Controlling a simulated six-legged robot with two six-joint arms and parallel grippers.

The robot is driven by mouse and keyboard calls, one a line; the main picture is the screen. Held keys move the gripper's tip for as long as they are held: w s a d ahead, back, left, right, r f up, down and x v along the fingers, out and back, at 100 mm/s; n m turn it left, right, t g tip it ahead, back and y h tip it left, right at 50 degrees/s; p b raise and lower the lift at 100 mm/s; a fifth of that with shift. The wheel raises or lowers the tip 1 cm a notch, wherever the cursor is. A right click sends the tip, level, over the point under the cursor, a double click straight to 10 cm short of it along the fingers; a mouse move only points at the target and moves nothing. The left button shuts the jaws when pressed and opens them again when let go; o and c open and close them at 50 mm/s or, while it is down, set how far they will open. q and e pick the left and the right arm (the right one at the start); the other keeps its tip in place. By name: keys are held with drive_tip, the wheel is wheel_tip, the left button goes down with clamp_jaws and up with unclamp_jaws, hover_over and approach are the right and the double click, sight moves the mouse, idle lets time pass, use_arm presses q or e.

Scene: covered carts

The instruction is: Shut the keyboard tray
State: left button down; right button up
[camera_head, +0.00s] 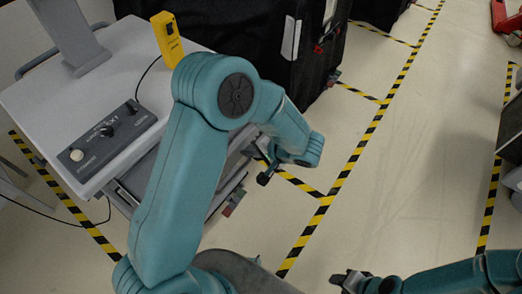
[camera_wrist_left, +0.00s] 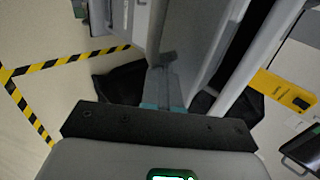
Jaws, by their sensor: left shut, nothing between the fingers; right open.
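The keyboard tray (camera_head: 229,187) is a grey shelf under the cart's top. It sticks out to the right of the top, and my left arm hides much of it. In the left wrist view a long grey panel (camera_wrist_left: 190,40), which looks like part of the tray, runs up from near the fingers. My left gripper (camera_head: 266,179) is shut and empty, just right of the tray's outer edge; I cannot tell whether it touches. It also shows at the middle of the left wrist view (camera_wrist_left: 165,75). My right gripper (camera_head: 340,279) is open and empty over the floor, away from the cart.
The cart's light top (camera_head: 30,105) carries a control box (camera_head: 112,138) with knobs, a yellow handheld device (camera_head: 167,38) and a grey stand (camera_head: 72,35). A black covered cart (camera_head: 245,35) stands behind. Floor with yellow-black tape (camera_head: 345,175) is clear to the right.

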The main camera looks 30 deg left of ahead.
idle(0.3)
use_arm(q)
drive_tip(key=a+b, duration=0.2)
drive_tip(key=a, duration=0.1)
drive_tip(key=a+b, duration=0.2)
drive_tip(key=a, duration=0.1)
drive_tip(key=a+b, duration=0.2)
drive_tip(key=a, duration=0.1)
drive_tip(key=shift+w+a+f, duration=0.35)
drive_tip(key=shift+w, duration=0.05)
drive_tip(key=a+b, duration=0.1)
drive_tip(key=a, duration=0.2)
drive_tip(key=a+b, duration=0.2)
drive_tip(key=a, duration=0.2)
drive_tip(key=w+a+b, duration=0.1)
drive_tip(key=a, duration=0.2)
drive_tip(key=shift+a+r+b, duration=0.25)
drive_tip(key=shift+r+b, duration=0.05)
drive_tip(key=shift+b, duration=0.05)
drive_tip(key=shift+a+r, duration=0.1)
drive_tip(key=shift+a, duration=0.35)
drive_tip(key=shift+d, duration=0.1)
